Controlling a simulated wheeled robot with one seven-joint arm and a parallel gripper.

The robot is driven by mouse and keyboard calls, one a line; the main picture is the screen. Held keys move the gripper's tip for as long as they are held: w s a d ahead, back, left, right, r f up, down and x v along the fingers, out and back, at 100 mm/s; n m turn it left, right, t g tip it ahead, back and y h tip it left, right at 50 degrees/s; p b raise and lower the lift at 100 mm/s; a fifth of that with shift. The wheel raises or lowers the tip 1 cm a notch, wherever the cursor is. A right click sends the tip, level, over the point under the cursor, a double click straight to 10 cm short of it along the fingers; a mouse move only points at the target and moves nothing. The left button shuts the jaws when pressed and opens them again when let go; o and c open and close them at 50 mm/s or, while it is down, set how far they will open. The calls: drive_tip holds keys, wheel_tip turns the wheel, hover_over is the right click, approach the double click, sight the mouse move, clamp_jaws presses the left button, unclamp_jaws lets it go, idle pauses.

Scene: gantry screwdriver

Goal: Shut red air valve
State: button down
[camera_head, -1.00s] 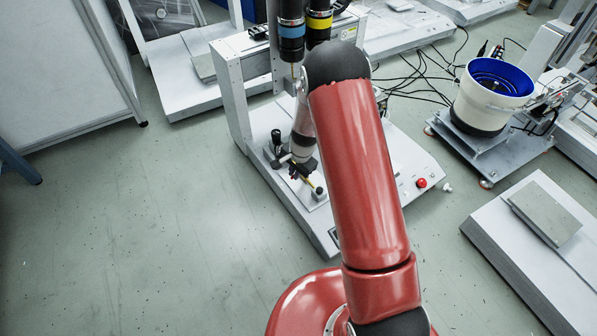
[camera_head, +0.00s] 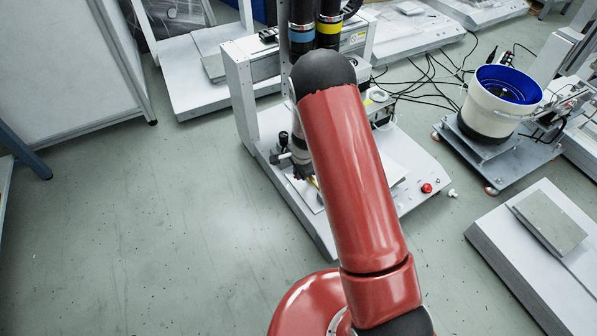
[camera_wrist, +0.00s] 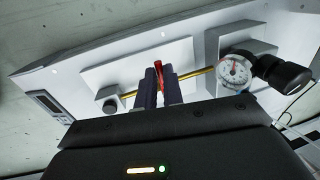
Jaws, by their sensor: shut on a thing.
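The red air valve handle (camera_wrist: 158,69) shows in the wrist view between my two fingers. It sits on a thin yellow pipe (camera_wrist: 198,73) and points across that pipe. My gripper (camera_wrist: 158,80) is shut on the handle; the fingers hide its lower part. A round white pressure gauge (camera_wrist: 234,70) with a red needle sits at the pipe's right end, beside a black knob (camera_wrist: 283,74). In the head view my gripper (camera_head: 304,174) is low at the white machine's base, largely hidden by my red arm. The valve cannot be made out there.
A white bowl feeder (camera_head: 492,105) stands right. Floor at left is clear.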

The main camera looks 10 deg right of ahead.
drive_tip(key=c, duration=1.5)
unclamp_jaws()
drive_tip(key=r, duration=0.2)
drive_tip(key=s+r+p, duration=0.1)
drive_tip(key=r, duration=0.4)
drive_tip(key=shift+s+d+r, duration=0.2)
drive_tip(key=shift+d+r, duration=0.05)
drive_tip(key=shift+r, duration=0.2)
drive_tip(key=s+d+r+n+t+y+p, duration=0.1)
drive_tip(key=s+r+n+p, duration=0.3)
drive_tip(key=r, duration=0.9)
drive_tip(key=s+r+n+t, duration=0.15)
drive_tip(key=s+r, duration=0.45)
drive_tip(key=r, duration=0.7)
drive_tip(key=s+d+r+n+p, duration=0.1)
drive_tip(key=s+r+n, duration=0.1)
drive_tip(key=s+r, duration=0.2)
drive_tip(key=s+d+r+n+h+p, duration=0.1)
drive_tip(key=s+d+r+n, duration=0.1)
drive_tip(key=s, duration=0.7)
drive_tip(key=s+d+r+n+t+p, duration=0.1)
drive_tip(key=s+r+n, duration=0.3)
drive_tip(key=s+r, duration=0.3)
drive_tip(key=shift+d+h, duration=0.3)
drive_tip(key=shift+h, duration=0.1)
